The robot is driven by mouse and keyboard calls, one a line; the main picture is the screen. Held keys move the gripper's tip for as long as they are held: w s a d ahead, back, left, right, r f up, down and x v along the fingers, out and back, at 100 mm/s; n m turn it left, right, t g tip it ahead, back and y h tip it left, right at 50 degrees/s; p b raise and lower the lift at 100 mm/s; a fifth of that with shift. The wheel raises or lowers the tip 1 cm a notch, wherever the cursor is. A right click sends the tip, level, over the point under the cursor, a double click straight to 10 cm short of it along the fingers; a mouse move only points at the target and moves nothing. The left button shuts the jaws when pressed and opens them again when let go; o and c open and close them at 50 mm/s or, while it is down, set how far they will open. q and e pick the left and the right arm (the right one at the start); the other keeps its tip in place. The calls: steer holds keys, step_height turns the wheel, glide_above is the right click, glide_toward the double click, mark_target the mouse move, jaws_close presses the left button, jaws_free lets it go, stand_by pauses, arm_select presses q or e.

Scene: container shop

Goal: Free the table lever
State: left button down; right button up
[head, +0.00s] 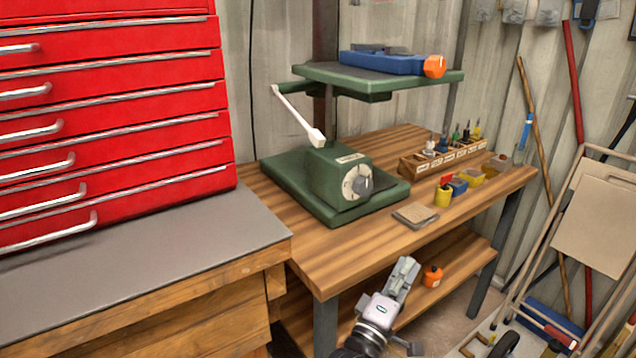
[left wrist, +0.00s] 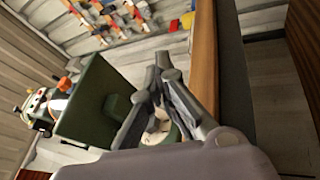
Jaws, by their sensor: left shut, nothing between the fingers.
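The table lever (head: 298,115) is a white bar. It slants up and left from the top of a green housing (head: 335,172) with a round white dial (head: 357,184). A green table plate (head: 380,78) stands above it on a dark column. My left gripper (head: 405,270) is in front of the bench, below its top edge, apart from the lever and housing. Its fingers (left wrist: 166,68) are shut and empty in the left wrist view. There, a green plate (left wrist: 85,100) shows left of the fingers. The lever cannot be made out there. My right gripper is not in view.
A blue vise (head: 380,63) with an orange knob sits on the green plate. A wooden rack (head: 440,158) and small pots stand on the bench's right. A flat square pad (head: 415,215) lies near its front edge. A red drawer cabinet (head: 110,110) stands left.

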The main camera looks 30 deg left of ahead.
arm_select(q)
steer(key=a+r+n+y, duration=0.2)
steer(key=r+n+y, duration=0.1)
steer(key=n, duration=0.1)
steer(key=a+r+n+t+y, duration=0.1)
steer(key=a+r+n+y, duration=0.1)
steer(key=r+n+y, duration=0.1)
steer(key=w+a+r+n+y, duration=0.1)
steer(key=a+r+n+y, duration=0.1)
steer(key=n+y, duration=0.3)
steer(key=shift+a+r+n+t, duration=0.1)
steer(key=shift+r+n+t, duration=0.25)
steer(key=shift+n, duration=0.25)
steer(key=s+a+r+n+g+y, duration=0.1)
steer(key=a+n+g+y, duration=0.3)
steer(key=n, duration=0.6)
steer(key=s+a+r+n+g+y, duration=0.2)
steer(key=a+n+g+y, duration=0.1)
steer(key=n+g+y, duration=0.6)
steer(key=shift+s+a+r+n+g, duration=0.25)
steer(key=shift+a+n+g, duration=0.1)
steer(key=shift+n+g, duration=0.4)
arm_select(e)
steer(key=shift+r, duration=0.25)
